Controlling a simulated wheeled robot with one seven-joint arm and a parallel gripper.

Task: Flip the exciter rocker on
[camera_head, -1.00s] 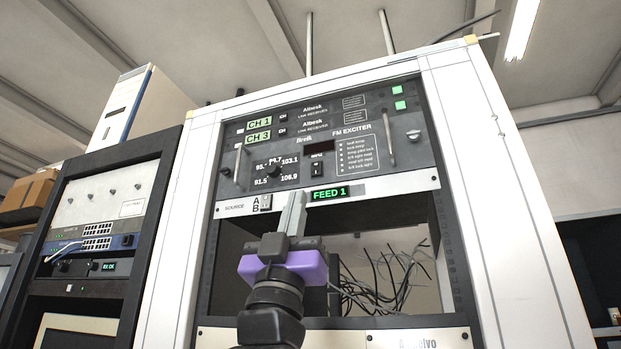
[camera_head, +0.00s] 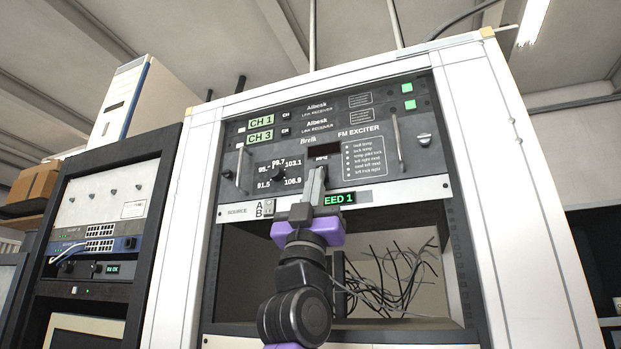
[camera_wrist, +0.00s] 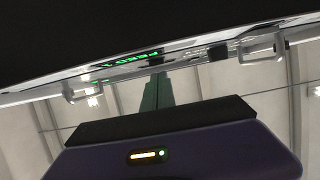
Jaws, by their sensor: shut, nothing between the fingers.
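The FM exciter (camera_head: 365,160) is a dark panel near the top of the white rack, with a frequency dial (camera_head: 279,172) at its left and a small dark display at its middle. My gripper (camera_head: 318,172) is shut and empty, its grey fingers pointing up in front of the panel just below that display. The fingers cover the exciter rocker, so its position cannot be read. I cannot tell whether the fingertips touch it. In the wrist view the fingers (camera_wrist: 155,92) reach toward the panel, which is seen at a steep angle.
Below the exciter, a pale strip carries the A/B source switch (camera_head: 268,207) and a green FEED display (camera_head: 350,198), partly covered by my gripper. Metal handles (camera_head: 397,143) stick out at the exciter's sides. Loose black cables (camera_head: 390,280) hang in the open bay below.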

